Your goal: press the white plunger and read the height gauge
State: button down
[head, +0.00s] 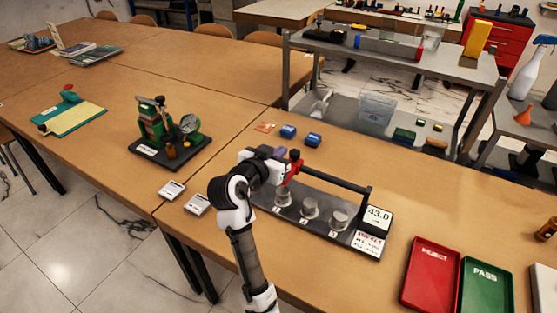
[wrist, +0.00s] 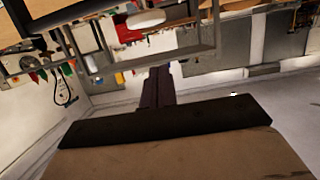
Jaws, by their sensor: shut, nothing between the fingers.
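The gauge rig (head: 285,213) stands on the near table in the head view. It has a dark base, a black rail (head: 335,181) above it, and three grey metal cylinders (head: 310,207) in a row. A red carriage (head: 293,168) sits at the rail's left end. The height gauge display (head: 377,217) at the right end reads 43.0. I cannot make out the white plunger, and my arm covers the rig's left end. My gripper (head: 280,152) is beside the red carriage; I cannot tell whether they touch. In the wrist view its dark fingers (wrist: 158,85) are together and empty.
Red REJECT (head: 432,274) and green PASS (head: 486,285) trays lie at the right. Two blue blocks (head: 288,131) sit behind the rig. A green device with a dial (head: 170,135) stands on the left table. A grey shelf unit (head: 400,55) stands behind. Table between rig and trays is clear.

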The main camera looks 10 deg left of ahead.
notch_tip(320, 180, down, 4)
jog(key=shift+p, duration=0.3)
notch_tip(320, 180, down, 2)
jog(key=shift+s+f+b, duration=0.1)
jog(key=shift+f+b, duration=0.15)
jog(key=shift+b, duration=0.9)
